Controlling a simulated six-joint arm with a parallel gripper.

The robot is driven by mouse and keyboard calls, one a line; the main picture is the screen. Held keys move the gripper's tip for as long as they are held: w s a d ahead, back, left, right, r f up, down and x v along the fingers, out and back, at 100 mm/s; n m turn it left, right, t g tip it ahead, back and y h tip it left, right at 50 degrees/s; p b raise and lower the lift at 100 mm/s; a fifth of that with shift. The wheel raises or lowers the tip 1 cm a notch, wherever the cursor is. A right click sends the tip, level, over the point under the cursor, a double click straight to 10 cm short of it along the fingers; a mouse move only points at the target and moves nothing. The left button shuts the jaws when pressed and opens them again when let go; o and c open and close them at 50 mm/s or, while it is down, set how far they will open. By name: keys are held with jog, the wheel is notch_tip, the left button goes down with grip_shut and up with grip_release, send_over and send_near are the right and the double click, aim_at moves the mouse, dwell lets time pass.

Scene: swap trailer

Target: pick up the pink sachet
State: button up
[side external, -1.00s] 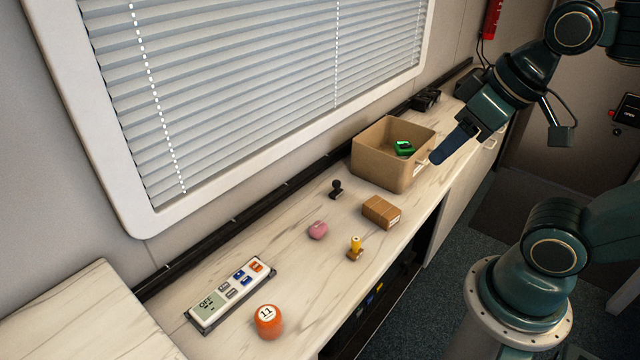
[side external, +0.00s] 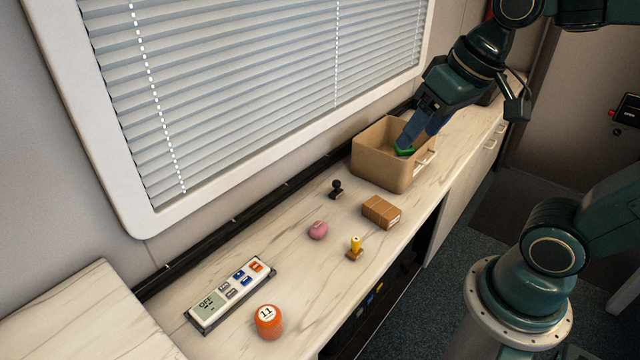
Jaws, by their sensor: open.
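The pink sachet (side external: 318,230) is a small rounded pink item lying on the pale marbled counter, left of the cardboard-wrapped block. My gripper (side external: 408,143) is well away from it, at the tan open box farther back along the counter. The gripper is open, and its dark blue fingers point down into the box beside a green item (side external: 404,152). The fingers partly cover the green item, and I cannot tell whether they touch it.
The tan box (side external: 381,172) stands on the counter (side external: 300,287). Near the sachet are a brown block (side external: 381,212), a yellow-handled stamp (side external: 355,248) and a black stamp (side external: 336,188). A blind-covered window (side external: 250,80) rises behind.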

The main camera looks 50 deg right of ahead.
jog(key=w+d+f+m+g+y, duration=0.15)
jog(key=w+f+m, duration=0.25)
jog(key=w, duration=0.5)
jog(key=w+d+f+m+g, duration=0.2)
jog(key=w+d+f+m, duration=0.15)
jog(key=w, duration=0.55)
jog(key=w+d+f+m+g+y, duration=0.1)
jog(key=w+d+f+m, duration=0.1)
jog(key=f, duration=0.7)
jog(key=w+d+f+m+g+y, duration=0.1)
jog(key=w+f+m, duration=0.4)
jog(key=f, duration=0.5)
jog(key=shift+w+d+f+y, duration=0.3)
jog(key=shift+d+y, duration=0.15)
jog(key=shift+d, duration=0.7)
jog(key=shift+f, duration=0.1)
send_over(318, 225)
jog(key=d, duration=0.2)
jog(key=shift+w+d+f, duration=0.1)
jog(key=shift+f, duration=3.75)
